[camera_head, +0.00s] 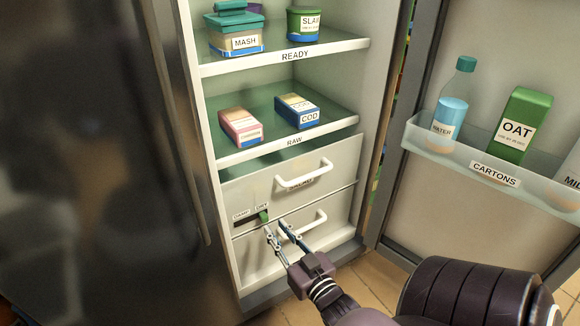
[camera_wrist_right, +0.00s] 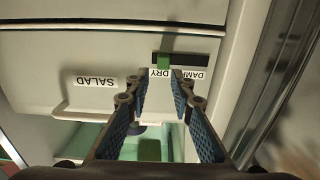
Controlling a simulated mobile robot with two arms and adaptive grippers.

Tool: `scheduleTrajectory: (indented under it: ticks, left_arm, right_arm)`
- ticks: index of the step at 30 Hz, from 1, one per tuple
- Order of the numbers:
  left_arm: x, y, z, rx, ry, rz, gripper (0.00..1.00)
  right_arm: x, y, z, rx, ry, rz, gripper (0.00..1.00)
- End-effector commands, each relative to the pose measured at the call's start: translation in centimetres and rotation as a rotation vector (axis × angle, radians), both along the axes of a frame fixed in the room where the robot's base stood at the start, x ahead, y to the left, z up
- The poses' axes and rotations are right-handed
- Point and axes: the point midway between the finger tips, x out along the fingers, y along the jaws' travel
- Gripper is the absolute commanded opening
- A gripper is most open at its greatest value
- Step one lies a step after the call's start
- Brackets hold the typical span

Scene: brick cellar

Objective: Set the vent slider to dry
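The vent slider's green knob (camera_head: 263,216) sits in a dark slot (camera_head: 246,219) on the upper drawer's front. In the head view the knob is at the slot's right end, below the DRY label (camera_head: 262,205); the DAMP label (camera_head: 240,212) is at the other end. The right wrist view shows the knob (camera_wrist_right: 163,60) by the DRY label (camera_wrist_right: 160,73), with a sliver of slot beyond it. My right gripper (camera_head: 277,228) is open and empty just below the knob. In the wrist view its fingertips (camera_wrist_right: 159,80) are apart, short of the knob. My left gripper is out of view.
The upper drawer has a white handle (camera_head: 304,175); a lower handle (camera_head: 302,224) is close to my right gripper. Shelves above hold boxes and tubs. The open door (camera_head: 408,130) at right carries a rack (camera_head: 450,162) with a bottle and cartons.

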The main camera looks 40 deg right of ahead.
Motion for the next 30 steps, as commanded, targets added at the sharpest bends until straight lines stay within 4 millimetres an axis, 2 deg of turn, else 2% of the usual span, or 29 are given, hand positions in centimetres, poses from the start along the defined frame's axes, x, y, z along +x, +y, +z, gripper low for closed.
scheduleTrajectory:
  ticks: [1,6,12,30]
  left_arm:
    - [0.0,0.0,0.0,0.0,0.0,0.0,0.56]
    - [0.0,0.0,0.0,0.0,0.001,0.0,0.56]
    - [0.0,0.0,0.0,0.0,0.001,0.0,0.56]
    - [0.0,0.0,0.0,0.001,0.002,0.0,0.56]
  right_arm:
    - [-1.2,0.2,0.0,-0.001,0.002,-0.001,0.22]
    - [-4.1,0.9,0.0,-0.001,0.002,-0.002,0.22]
    - [-6.0,1.4,0.0,0.0,-0.001,-0.002,0.22]
    - [-6.5,1.5,0.1,0.0,-0.002,-0.001,0.22]
